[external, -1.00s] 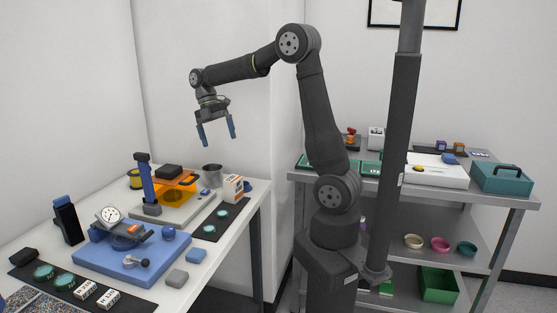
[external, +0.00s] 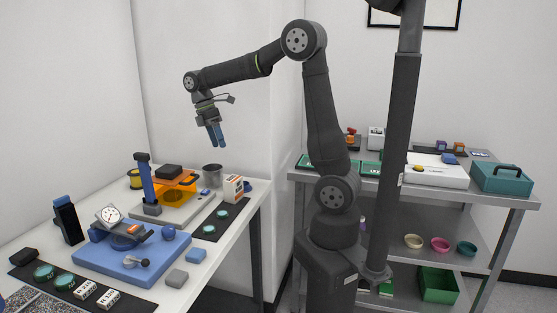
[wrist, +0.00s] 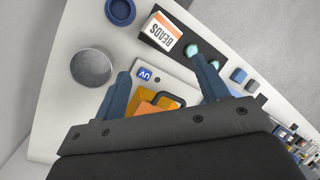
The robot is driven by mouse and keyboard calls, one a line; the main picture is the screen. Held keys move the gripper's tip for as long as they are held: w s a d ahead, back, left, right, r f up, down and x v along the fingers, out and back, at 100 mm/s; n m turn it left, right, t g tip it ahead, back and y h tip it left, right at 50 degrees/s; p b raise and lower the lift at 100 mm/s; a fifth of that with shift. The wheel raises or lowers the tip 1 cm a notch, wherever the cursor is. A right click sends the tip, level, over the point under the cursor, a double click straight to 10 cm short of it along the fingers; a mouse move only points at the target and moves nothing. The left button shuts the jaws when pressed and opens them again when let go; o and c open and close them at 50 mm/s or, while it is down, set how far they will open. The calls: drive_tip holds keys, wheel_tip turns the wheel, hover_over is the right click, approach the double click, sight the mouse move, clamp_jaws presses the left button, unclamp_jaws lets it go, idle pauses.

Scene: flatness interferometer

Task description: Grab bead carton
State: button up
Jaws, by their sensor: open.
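The bead carton (external: 233,188) is a small white and orange box standing at the back right of the white table. In the wrist view the carton (wrist: 161,33), lettered BEADS, lies ahead of the fingers near the top. My gripper (external: 217,137) hangs above the table, higher than the carton and a little to its left. In the wrist view my gripper (wrist: 162,75) is open with its two blue fingers apart and nothing between them.
A grey metal cup (external: 212,175) stands left of the carton. The orange-shielded UV device (external: 175,190) is in front of the cup. A dark mat (external: 222,221) with teal discs lies beside the carton. A blue round dish (wrist: 120,11) is close to it.

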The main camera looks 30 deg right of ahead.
drive_tip(key=s+m, duration=0.1)
drive_tip(key=m, duration=0.3)
drive_tip(key=m+t+h, duration=0.1)
drive_tip(key=m+t, duration=0.5)
drive_tip(key=m, duration=1.9)
approach(231, 180)
drive_tip(key=x, duration=0.9)
drive_tip(key=shift+d+x, duration=0.2)
drive_tip(key=shift+x, duration=2.5)
drive_tip(key=shift+w+r, duration=0.1)
drive_tip(key=shift+r, duration=0.05)
drive_tip(key=shift+c, duration=0.2)
